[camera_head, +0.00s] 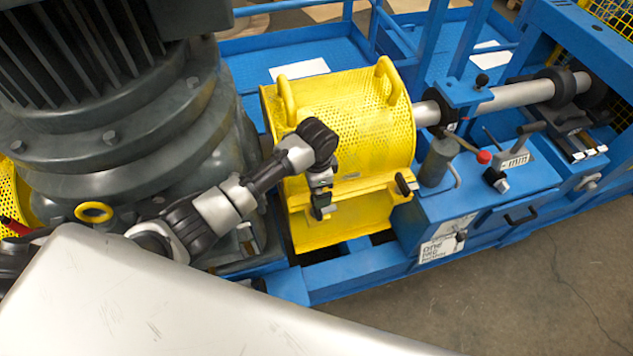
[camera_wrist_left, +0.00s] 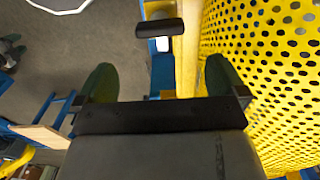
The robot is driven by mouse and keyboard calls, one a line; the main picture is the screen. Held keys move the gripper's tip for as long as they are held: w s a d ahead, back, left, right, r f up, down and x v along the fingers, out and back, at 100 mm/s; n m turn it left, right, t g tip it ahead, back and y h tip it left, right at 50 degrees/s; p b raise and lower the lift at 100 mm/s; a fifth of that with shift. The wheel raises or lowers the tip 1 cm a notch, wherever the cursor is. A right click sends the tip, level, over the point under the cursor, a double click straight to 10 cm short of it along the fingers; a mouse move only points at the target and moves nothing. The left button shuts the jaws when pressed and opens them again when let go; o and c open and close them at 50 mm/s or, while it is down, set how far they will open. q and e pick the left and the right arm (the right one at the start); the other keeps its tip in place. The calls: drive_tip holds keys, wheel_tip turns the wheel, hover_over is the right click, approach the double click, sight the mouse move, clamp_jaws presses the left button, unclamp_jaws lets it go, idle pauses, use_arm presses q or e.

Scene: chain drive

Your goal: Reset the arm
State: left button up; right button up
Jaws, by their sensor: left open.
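My left arm reaches in from the left in the head view. Its gripper (camera_head: 319,203) hangs in front of the yellow perforated guard (camera_head: 350,125), pointing down near the guard's lower ledge. In the left wrist view the two dark fingers (camera_wrist_left: 161,75) are spread wide with nothing held between them. The guard's perforated side (camera_wrist_left: 270,70) fills the right of that view, close to the right finger. I cannot tell whether the finger touches it. A black bar-shaped part (camera_wrist_left: 159,28) shows ahead of the fingers. My right gripper is not in view.
A large dark motor housing (camera_head: 110,120) stands left, beside my arm. A blue frame (camera_head: 370,270) runs under the guard. A silver shaft (camera_head: 520,95) and a red-knobbed lever (camera_head: 483,157) are to the right. Open floor (camera_head: 530,280) lies at the lower right.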

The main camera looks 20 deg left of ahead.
use_arm(q)
drive_tip(key=shift+r, duration=0.15)
idle(0.4)
drive_tip(key=s+d+n+t+h, duration=0.1)
drive_tip(key=s+d+n+h, duration=0.15)
drive_tip(key=s, duration=0.95)
drive_tip(key=s+a+r+n+t+y, duration=0.1)
drive_tip(key=s+a+r+n, duration=0.25)
drive_tip(key=s, duration=0.35)
drive_tip(key=s+a+r+n+t+y, duration=0.1)
drive_tip(key=s+a+r+n+t, duration=0.15)
drive_tip(key=s+a, duration=0.35)
wheel_tip(320, 180, down, 31)
drive_tip(key=s+d+g+b, duration=0.1)
drive_tip(key=s+g+b, duration=0.1)
drive_tip(key=s+b, duration=0.15)
drive_tip(key=s+a+f+g+b, duration=0.1)
drive_tip(key=s+a+f+b, duration=0.1)
drive_tip(key=s+f, duration=1.3)
wheel_tip(320, 180, down, 2)
drive_tip(key=shift+a+f+b, duration=0.2)
drive_tip(key=shift+a+b, duration=0.2)
drive_tip(key=shift+b, duration=0.4)
